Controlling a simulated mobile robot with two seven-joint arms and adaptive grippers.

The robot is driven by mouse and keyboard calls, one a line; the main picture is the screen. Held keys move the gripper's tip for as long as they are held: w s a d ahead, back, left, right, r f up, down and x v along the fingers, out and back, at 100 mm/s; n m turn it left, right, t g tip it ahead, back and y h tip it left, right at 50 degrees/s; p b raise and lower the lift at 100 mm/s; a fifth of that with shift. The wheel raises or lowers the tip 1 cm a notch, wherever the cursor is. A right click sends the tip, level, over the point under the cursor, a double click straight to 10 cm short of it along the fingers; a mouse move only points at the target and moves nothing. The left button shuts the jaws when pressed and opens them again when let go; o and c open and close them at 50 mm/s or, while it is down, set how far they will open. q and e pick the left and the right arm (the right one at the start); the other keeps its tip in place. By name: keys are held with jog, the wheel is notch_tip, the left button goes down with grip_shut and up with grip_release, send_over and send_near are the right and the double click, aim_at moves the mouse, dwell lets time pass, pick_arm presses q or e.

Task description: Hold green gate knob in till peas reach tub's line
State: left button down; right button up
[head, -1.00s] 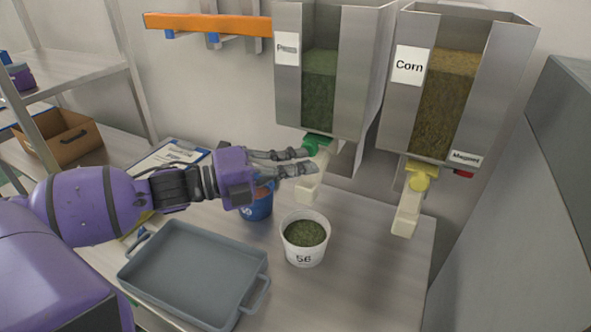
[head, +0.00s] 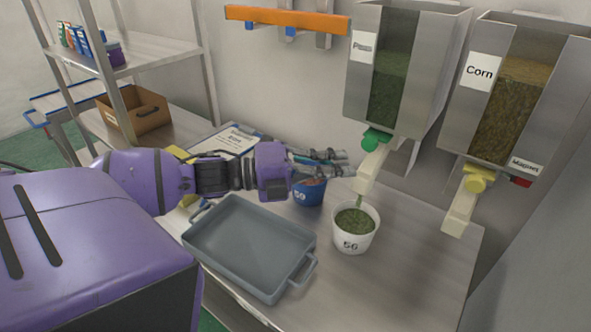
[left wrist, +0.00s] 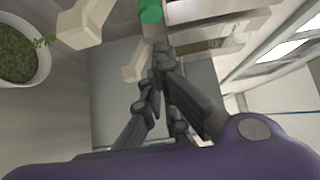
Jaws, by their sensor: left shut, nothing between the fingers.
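The green gate knob (head: 375,139) sits under the peas hopper (head: 389,85), above a cream chute (head: 369,172). It also shows in the left wrist view (left wrist: 150,11). A thin green stream of peas falls from the chute into the white tub (head: 352,242), marked 56. Peas (head: 354,219) lie inside near the rim; I cannot make out a line. The tub also shows in the left wrist view (left wrist: 42,68). My left gripper (head: 348,164) is shut and empty, its fingertips left of and below the knob, seemingly apart from it. My right gripper is not in view.
The corn hopper (head: 515,100) with a yellow knob (head: 480,178) stands to the right. A grey tray (head: 250,245) lies at the front. The counter right of the white tub is clear.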

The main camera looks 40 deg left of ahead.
pick_arm(q)
jog(key=v, duration=0.6)
jog(key=shift+a+f+p, duration=0.15)
jog(key=shift+a+p, duration=0.3)
jog(key=shift+a, duration=0.1)
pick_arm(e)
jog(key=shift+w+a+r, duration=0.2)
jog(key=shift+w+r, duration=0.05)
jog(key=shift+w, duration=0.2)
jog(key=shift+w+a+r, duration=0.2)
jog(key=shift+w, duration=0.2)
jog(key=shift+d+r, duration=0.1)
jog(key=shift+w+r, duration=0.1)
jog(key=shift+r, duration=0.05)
